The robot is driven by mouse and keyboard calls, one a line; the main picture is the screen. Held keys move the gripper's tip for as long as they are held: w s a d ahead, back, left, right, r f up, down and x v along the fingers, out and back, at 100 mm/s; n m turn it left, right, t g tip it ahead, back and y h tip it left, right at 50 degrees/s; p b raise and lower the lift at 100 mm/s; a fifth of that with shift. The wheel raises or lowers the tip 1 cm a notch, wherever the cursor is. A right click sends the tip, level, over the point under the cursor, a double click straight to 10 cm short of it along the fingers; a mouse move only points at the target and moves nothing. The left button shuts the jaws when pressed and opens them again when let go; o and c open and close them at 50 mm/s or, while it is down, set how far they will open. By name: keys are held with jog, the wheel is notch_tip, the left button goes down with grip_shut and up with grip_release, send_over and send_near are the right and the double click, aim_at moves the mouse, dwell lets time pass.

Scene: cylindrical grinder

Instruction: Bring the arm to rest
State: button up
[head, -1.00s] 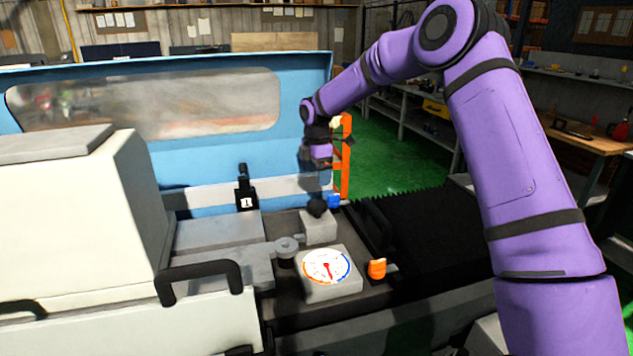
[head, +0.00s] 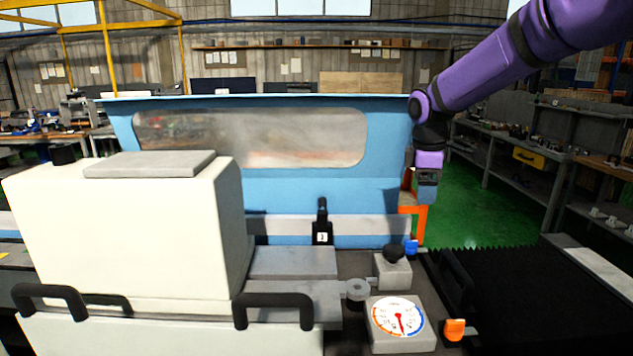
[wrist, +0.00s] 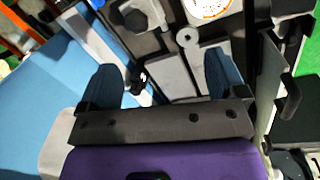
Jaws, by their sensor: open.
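My purple arm (head: 520,60) reaches in from the upper right of the head view. My gripper (head: 427,203) hangs pointing down at the right end of the blue machine door, above the grinder's bed. In the wrist view my gripper (wrist: 162,78) shows two blue fingers spread wide apart with nothing between them. The grinder parts seen between and beyond the fingers appear below them, apart from the gripper. In the head view the gripper's fingertips are small and partly hard to make out against the orange frame.
The blue door (head: 385,150) stands behind the grinder. A white housing (head: 120,230) is at left. A dial gauge (head: 398,318), an orange knob (head: 455,330) and a black knob (head: 394,253) sit low. An orange frame (head: 421,225) is close to the gripper. Green floor (head: 490,210) is open at right.

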jog(key=s+d+r+m+t, duration=0.15)
jog(key=s+r+m, duration=0.25)
jog(key=s, duration=0.5)
jog(key=s+d+r+m+t, duration=0.1)
jog(key=s+d+r+m, duration=0.2)
jog(key=s, duration=0.7)
jog(key=s+d+f+m+t+y, duration=0.1)
jog(key=s+m, duration=0.6)
jog(key=s, duration=1)
jog(key=shift+m, duration=0.3)
